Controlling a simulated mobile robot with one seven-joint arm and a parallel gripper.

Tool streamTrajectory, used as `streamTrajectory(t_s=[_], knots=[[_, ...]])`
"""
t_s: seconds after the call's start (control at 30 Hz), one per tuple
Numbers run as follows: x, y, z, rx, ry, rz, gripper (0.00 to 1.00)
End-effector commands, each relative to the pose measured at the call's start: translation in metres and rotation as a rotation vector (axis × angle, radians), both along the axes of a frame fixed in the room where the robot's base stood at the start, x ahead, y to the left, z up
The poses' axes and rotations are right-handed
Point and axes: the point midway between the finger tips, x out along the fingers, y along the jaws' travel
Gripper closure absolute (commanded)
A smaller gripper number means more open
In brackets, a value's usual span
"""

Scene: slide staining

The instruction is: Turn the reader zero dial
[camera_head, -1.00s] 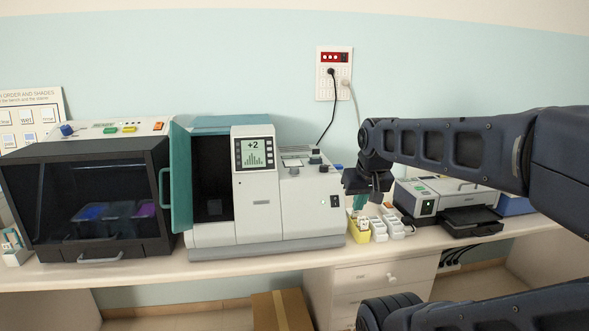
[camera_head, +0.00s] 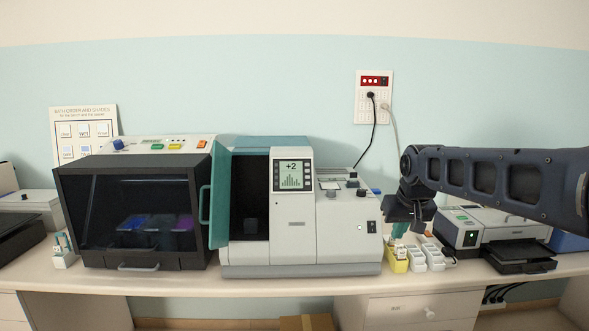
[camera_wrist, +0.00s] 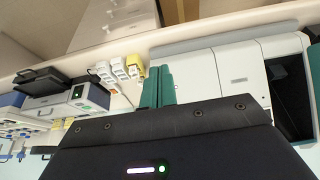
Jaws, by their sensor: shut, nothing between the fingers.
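The reader (camera_head: 295,243) is a pale grey machine on the bench with a screen (camera_head: 292,174) showing "+2" above bars. Its teal door (camera_head: 220,197) stands open at the left. Small dark knobs (camera_head: 361,192) sit on its right-hand top; I cannot tell which is the zero dial. My gripper (camera_head: 399,229) hangs just right of the reader, lower than the knobs and apart from them. Its teal fingers (camera_wrist: 158,88) are shut and empty. In the wrist view the reader (camera_wrist: 235,73) lies to the right; its knobs are not visible there.
A yellow holder (camera_head: 396,263) and white holders (camera_head: 434,260) stand below and beside my gripper. A printer-like device (camera_head: 500,228) is further right. A dark-fronted stainer (camera_head: 135,215) stands left of the reader. A wall socket (camera_head: 374,97) has hanging cables. The space above the reader is clear.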

Motion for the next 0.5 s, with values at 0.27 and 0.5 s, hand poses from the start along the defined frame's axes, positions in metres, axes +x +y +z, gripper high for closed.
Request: streamTrajectory(t_s=[0.27, 0.5], knots=[[0.0, 0.0, 0.0, 0.0, 0.0, 0.0, 1.0], [0.0008, 0.0002, 0.0007, 0.0, 0.001, 0.0, 0.84]])
